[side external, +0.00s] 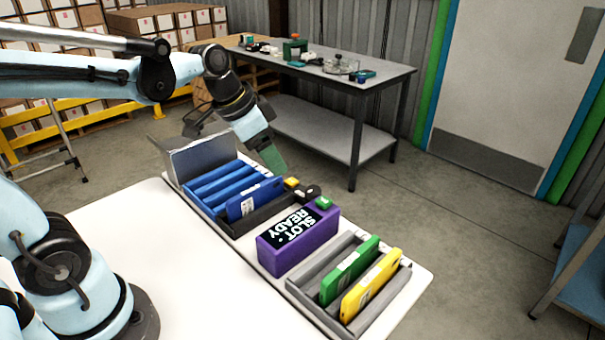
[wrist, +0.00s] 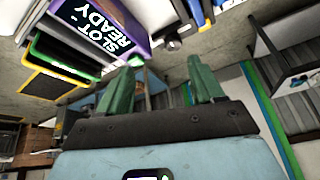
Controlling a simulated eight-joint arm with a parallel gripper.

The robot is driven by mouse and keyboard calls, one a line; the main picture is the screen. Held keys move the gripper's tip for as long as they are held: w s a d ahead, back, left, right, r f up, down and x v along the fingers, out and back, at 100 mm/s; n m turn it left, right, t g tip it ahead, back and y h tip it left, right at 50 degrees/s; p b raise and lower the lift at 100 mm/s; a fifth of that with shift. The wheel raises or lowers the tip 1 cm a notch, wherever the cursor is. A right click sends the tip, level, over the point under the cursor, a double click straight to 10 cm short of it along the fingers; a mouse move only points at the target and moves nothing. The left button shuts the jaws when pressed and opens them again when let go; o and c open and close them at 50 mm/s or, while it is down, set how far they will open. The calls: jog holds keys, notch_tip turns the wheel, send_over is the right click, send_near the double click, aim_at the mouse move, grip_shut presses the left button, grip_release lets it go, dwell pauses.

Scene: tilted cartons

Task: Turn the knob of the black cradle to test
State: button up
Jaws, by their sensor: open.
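The black cradle (side external: 268,217) sits on the white bench between the blue rack and the purple box. A blue, phone-like slab (side external: 254,199) leans tilted in it. A dark knob (side external: 309,192) is at the cradle's far right end, beside a yellow button (side external: 291,183); its setting is too small to read. What looks like the same knob shows at the top of the wrist view (wrist: 172,43). My gripper (side external: 272,158) is above and behind the cradle, apart from the knob. In the wrist view its green fingers (wrist: 160,82) are spread with nothing held between them.
The purple box (side external: 298,246) reads "SLOT READY" and has a green button (side external: 324,202). A grey rack (side external: 294,288) holds a green slab (side external: 349,270) and a yellow slab (side external: 371,285). The blue rack (side external: 207,180) stands left. A grey table (side external: 330,72) is behind.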

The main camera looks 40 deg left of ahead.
aim_at(313, 189)
jog(key=w+a+f+m+g+h, duration=0.25)
jog(key=w+m, duration=0.25)
jog(key=w, duration=0.3)
jog(key=shift+t+y, duration=0.25)
jog(key=shift+t, duration=0.2)
jog(key=x, duration=1.1)
jog(key=shift+f, duration=0.15)
jog(key=shift+c, duration=0.3)
jog(key=c, duration=1)
